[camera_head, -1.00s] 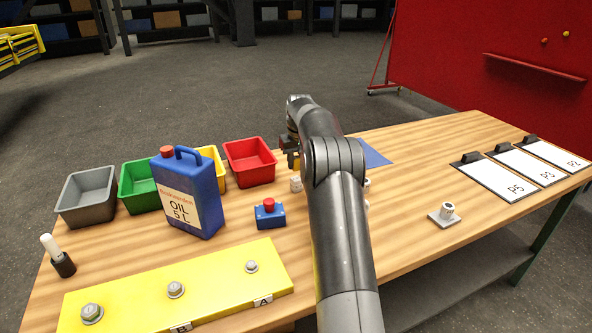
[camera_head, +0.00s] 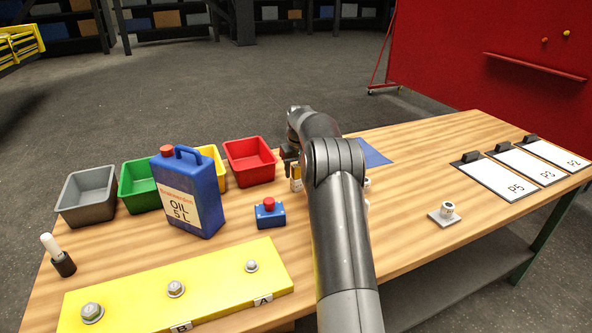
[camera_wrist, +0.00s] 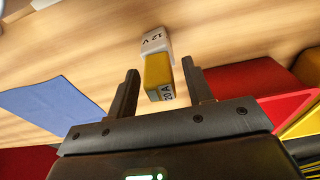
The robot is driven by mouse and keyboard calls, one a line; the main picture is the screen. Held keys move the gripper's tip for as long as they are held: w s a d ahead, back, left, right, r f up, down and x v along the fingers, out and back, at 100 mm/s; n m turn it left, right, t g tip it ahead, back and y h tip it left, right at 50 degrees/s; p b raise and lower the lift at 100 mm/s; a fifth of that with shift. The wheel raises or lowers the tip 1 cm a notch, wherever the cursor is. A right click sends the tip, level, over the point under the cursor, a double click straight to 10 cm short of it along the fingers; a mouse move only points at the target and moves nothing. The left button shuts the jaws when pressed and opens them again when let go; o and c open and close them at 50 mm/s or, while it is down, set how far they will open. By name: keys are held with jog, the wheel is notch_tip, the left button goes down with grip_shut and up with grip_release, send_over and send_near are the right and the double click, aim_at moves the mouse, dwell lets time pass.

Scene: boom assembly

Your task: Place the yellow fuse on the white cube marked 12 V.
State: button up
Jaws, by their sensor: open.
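The yellow fuse (camera_wrist: 158,70), with a grey end marked in A, lies between the two fingers of my gripper (camera_wrist: 160,72) in the wrist view. There are gaps between it and both fingers, which are open. The white cube marked 12 V (camera_wrist: 157,42) is right against the fuse's far end. In the head view a small patch of the fuse (camera_head: 296,170) shows over the white cube (camera_head: 296,186), beside my gripper (camera_head: 291,158); my arm hides part of this. The fuse appears to rest on the cube.
A blue sheet (camera_head: 372,153) lies behind my arm. A red bin (camera_head: 250,160), a blue oil can (camera_head: 187,190) and a blue box with a red button (camera_head: 269,213) stand to the left. Other white pieces are partly hidden by my arm. The table's right middle is mostly clear.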

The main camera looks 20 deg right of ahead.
notch_tip(320, 180, up, 11)
jog(key=s, duration=0.2)
jog(key=s+a+r, duration=0.8)
jog(key=r, duration=0.2)
jog(key=s+a+r+t, duration=0.1)
jog(key=s+a+r, duration=0.1)
jog(key=s+a, duration=0.35)
jog(key=s+a+r+t, duration=0.1)
jog(key=s+a+r, duration=0.1)
jog(key=s, duration=0.7)
jog(key=s+a+f, duration=0.2)
jog(key=s+f, duration=0.1)
jog(key=s, duration=0.5)
jog(key=s+a+f+t, duration=0.1)
jog(key=s+a+f, duration=0.1)
jog(key=s, duration=0.6)
jog(key=s+a+f, duration=0.2)
jog(key=s+f, duration=0.3)
jog(key=s, duration=0.4)
jog(key=shift+a+t, duration=0.25)
jog(key=shift+t, duration=0.15)
jog(key=shift+r, duration=0.1)
